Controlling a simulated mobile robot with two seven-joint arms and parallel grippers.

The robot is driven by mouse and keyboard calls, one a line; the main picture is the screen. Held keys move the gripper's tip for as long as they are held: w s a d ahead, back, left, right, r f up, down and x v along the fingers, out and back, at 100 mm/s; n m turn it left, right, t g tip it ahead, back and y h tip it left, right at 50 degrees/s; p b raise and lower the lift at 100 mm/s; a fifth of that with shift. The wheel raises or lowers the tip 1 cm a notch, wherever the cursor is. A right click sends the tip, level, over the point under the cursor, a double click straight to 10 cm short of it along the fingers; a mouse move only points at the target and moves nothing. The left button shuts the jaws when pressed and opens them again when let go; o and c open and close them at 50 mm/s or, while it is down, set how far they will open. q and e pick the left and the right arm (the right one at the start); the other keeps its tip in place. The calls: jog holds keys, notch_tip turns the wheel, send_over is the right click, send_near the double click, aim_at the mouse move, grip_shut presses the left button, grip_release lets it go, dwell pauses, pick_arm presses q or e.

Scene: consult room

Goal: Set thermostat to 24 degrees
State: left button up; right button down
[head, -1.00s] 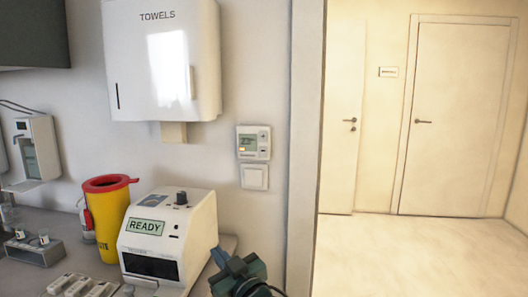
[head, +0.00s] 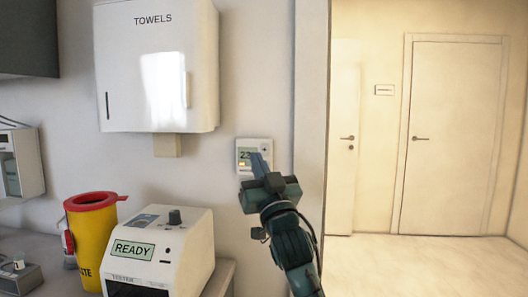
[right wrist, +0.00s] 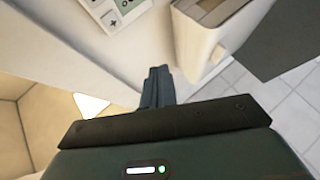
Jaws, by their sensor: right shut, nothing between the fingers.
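The thermostat (head: 243,147) is a small white wall unit below and right of the towel dispenser. Its green display shows digits starting with 2; the rest is partly covered by my gripper and I cannot read it surely. A small orange mark shows below the digits, and a small button sits at the right. My right gripper (head: 258,163) is shut and empty, its fingertips in front of the thermostat's lower part. I cannot tell whether they touch it. In the right wrist view, part of the thermostat (right wrist: 113,14) shows at the top edge, apart from the shut fingers (right wrist: 157,87). My left gripper is out of view.
A white towel dispenser (head: 150,70) hangs at the upper left. Below stand a white device reading READY (head: 185,240) and a yellow bin with a red rim (head: 90,235). A wall edge and an open passage with doors (head: 455,130) lie to the right.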

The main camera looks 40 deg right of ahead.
aim_at(265, 150)
jog(key=shift+w+d, duration=0.95)
jog(key=shift+d, duration=0.2)
jog(key=shift+w+d, duration=0.9)
jog(key=shift+d, duration=0.25)
jog(key=shift+w+d, duration=0.95)
jog(key=shift+d, duration=0.2)
jog(key=shift+w+d, duration=0.1)
jog(key=shift+w+d, duration=0.2)
jog(key=shift+d, duration=0.05)
